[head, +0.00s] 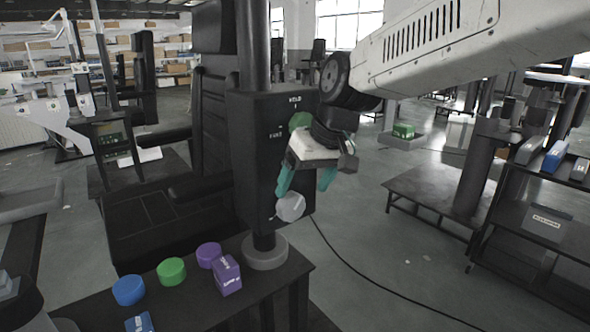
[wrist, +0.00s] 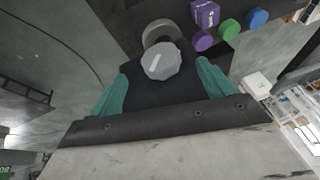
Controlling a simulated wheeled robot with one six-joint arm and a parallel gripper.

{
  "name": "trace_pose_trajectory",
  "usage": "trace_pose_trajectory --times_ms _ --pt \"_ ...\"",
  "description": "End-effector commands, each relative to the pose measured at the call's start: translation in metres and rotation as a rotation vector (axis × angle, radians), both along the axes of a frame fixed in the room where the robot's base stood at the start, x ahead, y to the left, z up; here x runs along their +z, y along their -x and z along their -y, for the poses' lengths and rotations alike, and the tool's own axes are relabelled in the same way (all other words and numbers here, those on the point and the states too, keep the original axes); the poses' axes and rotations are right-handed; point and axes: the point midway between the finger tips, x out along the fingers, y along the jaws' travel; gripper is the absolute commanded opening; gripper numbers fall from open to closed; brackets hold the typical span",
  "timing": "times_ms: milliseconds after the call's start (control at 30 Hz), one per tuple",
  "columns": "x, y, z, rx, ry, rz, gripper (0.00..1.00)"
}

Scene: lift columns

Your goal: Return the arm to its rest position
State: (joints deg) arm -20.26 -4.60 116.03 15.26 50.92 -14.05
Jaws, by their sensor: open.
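My arm (head: 430,50) reaches in from the upper right in the head view. My gripper (head: 304,184) has two teal fingers spread apart, with nothing between them. It hangs in front of a black box (head: 255,150) on a dark column. A grey many-sided knob (head: 290,207) on the box sits just beyond the fingertips. In the wrist view my gripper (wrist: 162,78) is open, and the knob (wrist: 160,62) shows ahead between the fingers. I cannot tell whether the fingers touch it. A green part (head: 300,119) of the box shows partly behind my gripper.
A dark table (head: 190,300) holds blue (head: 129,290), green (head: 171,271) and purple (head: 209,254) round pieces, a purple block (head: 227,275) and the column's grey round base (head: 265,252). A low dark platform (head: 430,190) and a shelf rack (head: 540,225) stand right. Open floor lies between, crossed by a cable.

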Motion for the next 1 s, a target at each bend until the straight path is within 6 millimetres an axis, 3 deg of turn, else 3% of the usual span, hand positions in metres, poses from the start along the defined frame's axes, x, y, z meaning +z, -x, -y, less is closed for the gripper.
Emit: trace_pose_trajectory --times_ms 167,500,600,767,1000 --pt "-0.025 0.045 0.030 -0.040 0.072 -0.119 0.81" --pt "-0.040 0.185 0.153 -0.275 0.212 -0.248 0.81" --pt "-0.047 0.221 0.180 -0.348 0.235 -0.255 0.81" --pt "-0.051 0.252 0.202 -0.425 0.241 -0.222 0.81" --pt "-0.044 0.258 0.209 -0.474 0.225 -0.182 0.81"
